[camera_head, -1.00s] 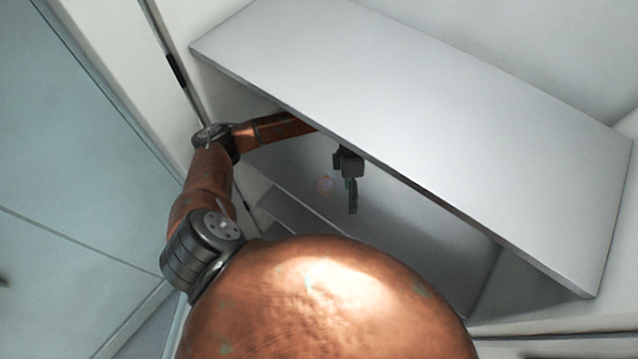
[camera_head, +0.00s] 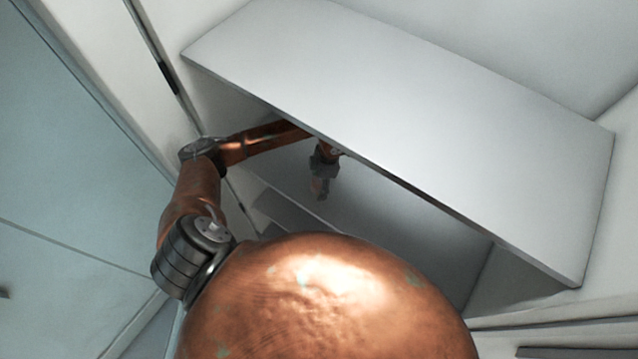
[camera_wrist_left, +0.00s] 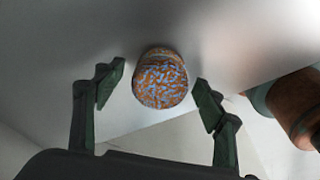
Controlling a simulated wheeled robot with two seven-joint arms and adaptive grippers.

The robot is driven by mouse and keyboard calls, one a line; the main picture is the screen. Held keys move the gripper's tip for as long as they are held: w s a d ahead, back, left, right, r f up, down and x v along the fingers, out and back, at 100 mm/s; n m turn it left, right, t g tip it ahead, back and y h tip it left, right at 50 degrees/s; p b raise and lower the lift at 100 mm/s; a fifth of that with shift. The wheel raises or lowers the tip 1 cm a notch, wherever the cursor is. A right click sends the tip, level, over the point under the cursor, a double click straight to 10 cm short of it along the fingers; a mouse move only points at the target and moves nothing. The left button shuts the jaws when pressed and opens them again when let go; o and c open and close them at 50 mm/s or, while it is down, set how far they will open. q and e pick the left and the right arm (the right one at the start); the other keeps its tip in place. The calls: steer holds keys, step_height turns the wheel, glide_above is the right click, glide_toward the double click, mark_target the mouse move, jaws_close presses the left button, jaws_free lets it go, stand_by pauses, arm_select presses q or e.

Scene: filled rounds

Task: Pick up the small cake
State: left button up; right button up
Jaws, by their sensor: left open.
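The small cake (camera_wrist_left: 160,84) shows in the left wrist view as a round, brown piece with blue speckles on a pale surface. It lies between the two fingers of my left gripper (camera_wrist_left: 158,88), nearer the far side of the gap. The fingers are spread, with a gap on each side of the cake. In the head view my left gripper (camera_head: 320,187) hangs below the edge of the upper shelf, and the cake is hidden there behind it. My right gripper is in neither view.
A wide grey shelf board (camera_head: 400,110) lies over my left forearm and hides part of it. Pale walls close in the space at left and right. The lower surface right of my left gripper looks bare.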

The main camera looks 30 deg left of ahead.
arm_select(q)
steer(key=shift+f, duration=0.1)
steer(key=shift+c, duration=0.3)
steer(key=c, duration=0.8)
